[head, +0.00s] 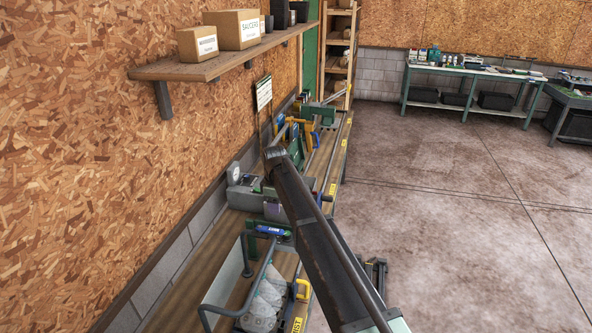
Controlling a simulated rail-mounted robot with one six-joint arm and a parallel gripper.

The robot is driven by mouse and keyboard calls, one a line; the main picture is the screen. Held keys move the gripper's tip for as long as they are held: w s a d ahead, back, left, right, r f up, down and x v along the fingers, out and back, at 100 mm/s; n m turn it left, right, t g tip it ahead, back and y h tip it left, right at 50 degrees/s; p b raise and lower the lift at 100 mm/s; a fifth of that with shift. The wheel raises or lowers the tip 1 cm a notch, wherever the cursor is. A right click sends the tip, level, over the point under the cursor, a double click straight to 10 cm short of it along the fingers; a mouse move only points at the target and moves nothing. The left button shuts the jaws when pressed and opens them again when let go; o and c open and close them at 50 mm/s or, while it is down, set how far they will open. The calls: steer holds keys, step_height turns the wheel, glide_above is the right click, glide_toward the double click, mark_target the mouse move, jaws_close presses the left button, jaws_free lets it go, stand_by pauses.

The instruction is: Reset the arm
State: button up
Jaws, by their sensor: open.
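My arm crosses the lower middle of the head view as a long dark link. Its upper end lies over the workbench (175,290) along the left wall. My gripper (375,264) shows only in small part as two dark prongs just right of the link, over the floor side. The prongs stand apart with nothing visible between them. The rest of the gripper is hidden behind the link.
A shelf with boxes (239,29) overhangs the bench. A green table (470,72) stands far back. The concrete floor (470,220) is clear.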

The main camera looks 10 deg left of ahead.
steer(key=s+d+f+m+b, duration=0.5)
steer(key=s+d, duration=0.5)
steer(key=d, duration=0.2)
steer(key=s+d+f+m+b, duration=0.6)
steer(key=s+d+f+b, duration=0.2)
steer(key=s+d, duration=0.3)
steer(key=s+d+f+m+b, duration=0.6)
steer(key=s+d, duration=0.5)
steer(key=d, duration=0.2)
steer(key=shift+s+f+b, duration=0.15)
steer(key=shift+f+b, duration=0.3)
